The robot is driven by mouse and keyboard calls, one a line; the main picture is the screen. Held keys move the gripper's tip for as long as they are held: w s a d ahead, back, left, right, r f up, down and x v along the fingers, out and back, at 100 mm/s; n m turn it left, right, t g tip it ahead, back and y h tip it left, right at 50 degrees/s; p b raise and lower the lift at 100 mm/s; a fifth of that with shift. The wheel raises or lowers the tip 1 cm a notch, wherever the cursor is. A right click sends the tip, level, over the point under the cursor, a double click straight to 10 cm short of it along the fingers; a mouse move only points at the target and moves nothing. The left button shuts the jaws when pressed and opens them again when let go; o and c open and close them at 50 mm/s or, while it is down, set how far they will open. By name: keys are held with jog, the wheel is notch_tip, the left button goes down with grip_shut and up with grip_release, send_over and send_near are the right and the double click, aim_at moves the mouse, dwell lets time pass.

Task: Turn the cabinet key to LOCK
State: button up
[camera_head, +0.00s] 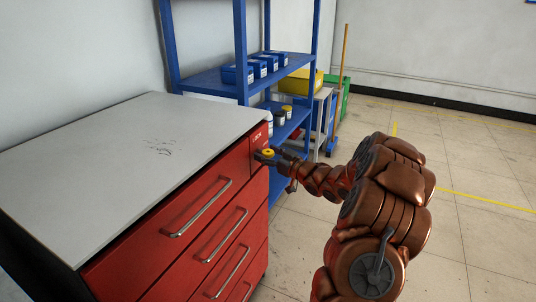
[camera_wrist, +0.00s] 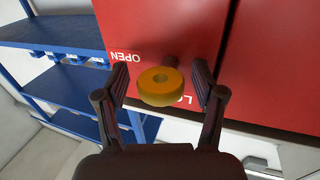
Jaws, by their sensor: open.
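The red cabinet (camera_head: 190,210) with a grey top stands at the left in the head view. In the wrist view the labels OPEN (camera_wrist: 126,57) and LOCK, partly hidden by the key, show upside down on the red front (camera_wrist: 160,25). My gripper (camera_wrist: 161,80) is open, with one finger on each side of the key head and a visible gap to it. The gripper also shows at the cabinet's upper right corner in the head view (camera_head: 268,158).
Drawers with metal handles (camera_head: 200,209) fill the cabinet front. A blue shelf (camera_head: 215,80) with blue bins (camera_head: 238,74) stands behind the cabinet. A yellow bin (camera_head: 301,82) and a green container (camera_head: 343,98) stand farther back. The floor (camera_head: 480,225) at the right is clear.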

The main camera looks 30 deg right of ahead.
jog(key=shift+c, duration=0.5)
jog(key=shift+d, duration=0.1)
jog(key=c, duration=1.1)
jog(key=shift+o, duration=0.2)
